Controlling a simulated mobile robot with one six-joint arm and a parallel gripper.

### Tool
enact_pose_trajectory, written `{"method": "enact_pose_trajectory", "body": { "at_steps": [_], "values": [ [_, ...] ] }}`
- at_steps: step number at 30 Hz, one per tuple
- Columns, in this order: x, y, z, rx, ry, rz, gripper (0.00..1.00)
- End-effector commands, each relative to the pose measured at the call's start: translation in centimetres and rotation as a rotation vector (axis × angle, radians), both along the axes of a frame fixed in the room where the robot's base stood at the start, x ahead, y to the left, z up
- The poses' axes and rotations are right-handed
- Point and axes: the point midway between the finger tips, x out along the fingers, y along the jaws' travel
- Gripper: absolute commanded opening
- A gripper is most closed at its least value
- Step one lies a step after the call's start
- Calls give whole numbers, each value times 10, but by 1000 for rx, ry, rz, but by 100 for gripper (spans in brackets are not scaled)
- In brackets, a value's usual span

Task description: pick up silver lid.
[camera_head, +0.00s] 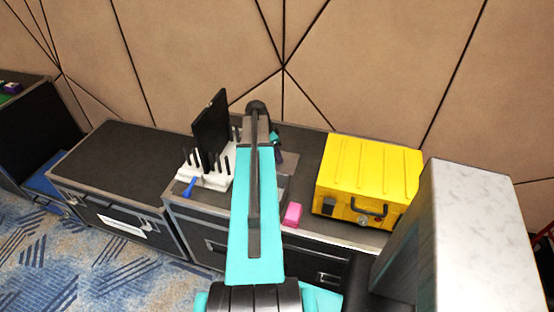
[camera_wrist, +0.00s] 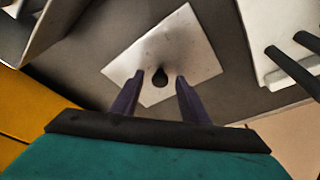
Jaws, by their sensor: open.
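I cannot tell how far above the lid the fingertips are. Nothing is held.
A white rack (camera_head: 214,179) with black pegs and a dark upright panel stands left of my arm. A yellow case (camera_head: 368,178) stands to the right, with a pink block (camera_head: 292,214) near the front edge. The left case top (camera_head: 120,160) is clear.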

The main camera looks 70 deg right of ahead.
Motion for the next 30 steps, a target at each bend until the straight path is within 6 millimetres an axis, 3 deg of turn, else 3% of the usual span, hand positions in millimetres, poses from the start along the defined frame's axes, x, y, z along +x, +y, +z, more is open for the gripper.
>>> {"method": "enact_pose_trajectory", "body": {
  "at_steps": [10, 18, 30],
  "values": [
    [1, 0, 0, 0, 0, 1, 41],
    [1, 0, 0, 0, 0, 1, 0],
    [1, 0, 3, 0, 0, 2, 0]
  ]
}}
